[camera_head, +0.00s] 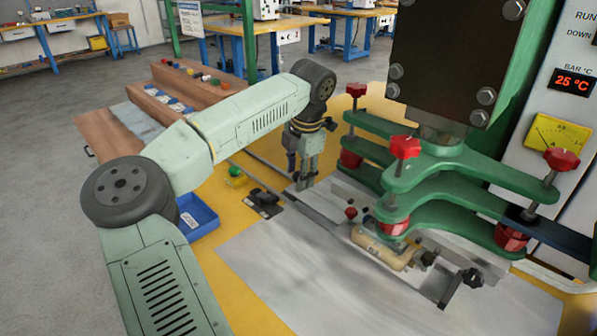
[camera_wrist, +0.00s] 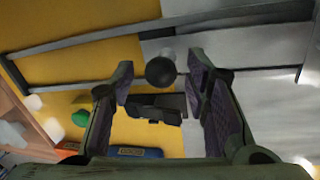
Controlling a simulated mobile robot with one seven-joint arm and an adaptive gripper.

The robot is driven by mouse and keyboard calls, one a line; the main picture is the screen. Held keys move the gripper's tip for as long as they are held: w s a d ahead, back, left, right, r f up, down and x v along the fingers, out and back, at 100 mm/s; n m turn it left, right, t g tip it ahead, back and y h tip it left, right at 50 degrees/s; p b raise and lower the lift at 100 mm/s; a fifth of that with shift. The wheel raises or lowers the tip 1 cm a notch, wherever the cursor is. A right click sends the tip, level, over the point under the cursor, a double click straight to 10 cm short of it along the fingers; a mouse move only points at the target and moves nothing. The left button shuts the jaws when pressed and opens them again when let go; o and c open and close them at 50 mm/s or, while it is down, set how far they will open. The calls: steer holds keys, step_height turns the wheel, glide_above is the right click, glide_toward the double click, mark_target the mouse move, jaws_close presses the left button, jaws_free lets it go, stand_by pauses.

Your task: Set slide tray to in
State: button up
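The slide tray appears as long grey metal rails (camera_head: 318,219) running from the front of the green press toward the left. In the wrist view its metal bar (camera_wrist: 90,38) crosses the top of the picture. A dark round knob (camera_wrist: 160,70) stands by this bar, between and slightly beyond my fingertips. My gripper (camera_head: 304,184) points down over the rails, left of the press. In the wrist view my gripper (camera_wrist: 160,76) is open, with a gap on both sides of the knob. In the head view the gripper hides the knob. How far the tray is in is unclear.
The green press (camera_head: 440,170) with red knobs stands right. A tan part (camera_head: 383,250) lies in a fixture beneath it. A black clamp (camera_head: 264,200), green ball (camera_head: 235,171) and blue bin (camera_head: 197,217) are left of the rails. The grey plate (camera_head: 300,275) in front is bare.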

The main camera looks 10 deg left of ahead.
step_height(320, 180, up, 12)
steer(key=s+d, duration=0.1)
steer(key=shift+s+d, duration=0.3)
steer(key=shift+d, duration=0.05)
steer(key=shift+f, duration=0.1)
stand_by(0.3)
